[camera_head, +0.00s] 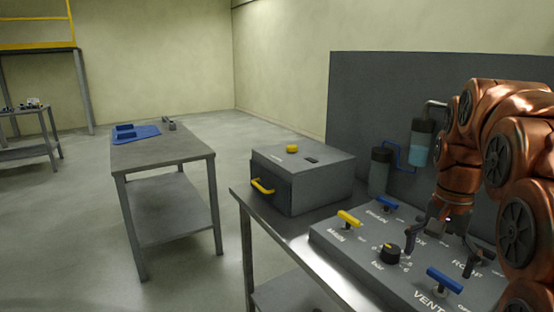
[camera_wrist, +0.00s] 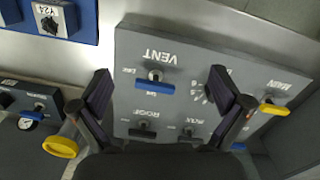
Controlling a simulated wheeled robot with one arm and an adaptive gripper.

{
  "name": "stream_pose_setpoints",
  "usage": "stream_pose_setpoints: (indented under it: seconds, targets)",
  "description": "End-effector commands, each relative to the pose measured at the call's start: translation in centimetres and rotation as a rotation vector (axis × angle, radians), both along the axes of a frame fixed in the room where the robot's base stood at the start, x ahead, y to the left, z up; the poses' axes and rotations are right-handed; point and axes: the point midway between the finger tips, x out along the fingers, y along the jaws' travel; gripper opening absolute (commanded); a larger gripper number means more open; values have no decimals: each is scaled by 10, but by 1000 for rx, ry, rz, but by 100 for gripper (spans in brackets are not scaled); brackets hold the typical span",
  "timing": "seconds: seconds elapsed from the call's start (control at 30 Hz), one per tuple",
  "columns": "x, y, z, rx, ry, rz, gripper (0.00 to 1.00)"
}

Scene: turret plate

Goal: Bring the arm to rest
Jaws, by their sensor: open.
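My arm (camera_head: 500,110), copper-coloured, is bent at the right of the head view. My gripper (camera_head: 447,238) points down over the grey valve panel (camera_head: 335,238), its two dark fingers spread with nothing between them. In the wrist view my gripper (camera_wrist: 161,74) is also open, and the panel (camera_wrist: 200,60) shows upside down beyond the fingers. A blue VENT handle (camera_wrist: 155,86) lies between the fingertips in that view. In the head view the VENT handle (camera_head: 444,280) is in front of the gripper. I cannot tell the exact gap between fingers and panel.
The panel carries a yellow MAIN handle (camera_head: 349,218), a black knob (camera_head: 388,252) and a blue DRAIN handle (camera_head: 387,203). A grey box (camera_head: 305,178) with a yellow handle stands left of it. Another table (camera_head: 165,152) stands farther left, with open floor around it.

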Motion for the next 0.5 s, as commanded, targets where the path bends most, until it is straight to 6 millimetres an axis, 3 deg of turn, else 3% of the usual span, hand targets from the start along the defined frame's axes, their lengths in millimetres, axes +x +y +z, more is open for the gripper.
stream_pose_setpoints:
  seconds: [0.2, 0.5]
  targets:
    - [-47, 41, -16, 13, 21, 162, 100]
    - [-120, 87, -50, 34, 54, 392, 100]
